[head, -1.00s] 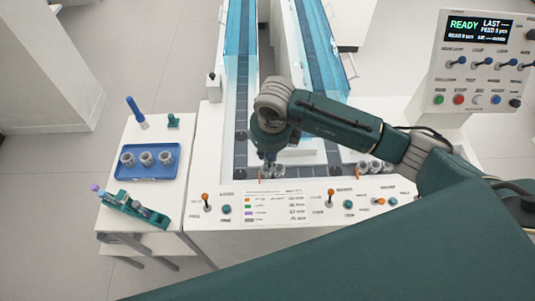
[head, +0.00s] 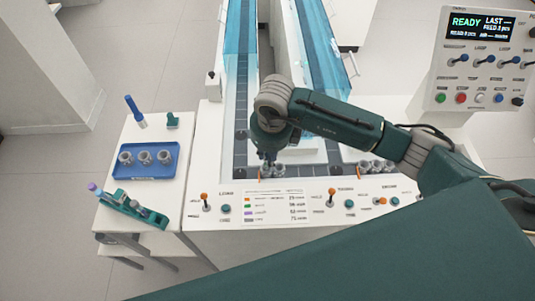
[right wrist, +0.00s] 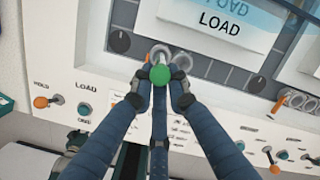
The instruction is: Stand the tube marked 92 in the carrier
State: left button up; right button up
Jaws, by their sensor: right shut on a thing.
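My right gripper (head: 268,158) is over the front end of the left conveyor lane, pointing down. In the right wrist view my right gripper (right wrist: 160,85) is shut on a tube with a round green cap (right wrist: 160,74); its number cannot be read. A metal ring-shaped carrier (right wrist: 158,52) is just beyond the cap, partly hidden by it. In the head view metal carriers (head: 279,170) show beside the fingertips. Whether the tube is inside a carrier cannot be told. My left gripper is not in view.
A side table at left bears a blue tray (head: 150,175) with three metal carriers, a blue tube (head: 135,110), and a green rack (head: 135,208) with a purple-capped tube. More carriers (head: 375,167) stand at the right lane. The front panel (head: 290,205) has orange-tipped levers.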

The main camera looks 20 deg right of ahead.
jog(key=shift+f, duration=0.1)
jog(key=shift+f+b, duration=0.55)
jog(key=shift+b, duration=0.15)
jog(key=shift+s+f, duration=0.1)
jog(key=shift+f+b, duration=0.35)
jog(key=shift+b, duration=0.2)
jog(key=o, duration=1.1)
jog(key=shift+r, duration=0.15)
notch_tip(320, 180, up, 12)
jog(key=s, duration=0.2)
jog(key=shift+f, duration=0.2)
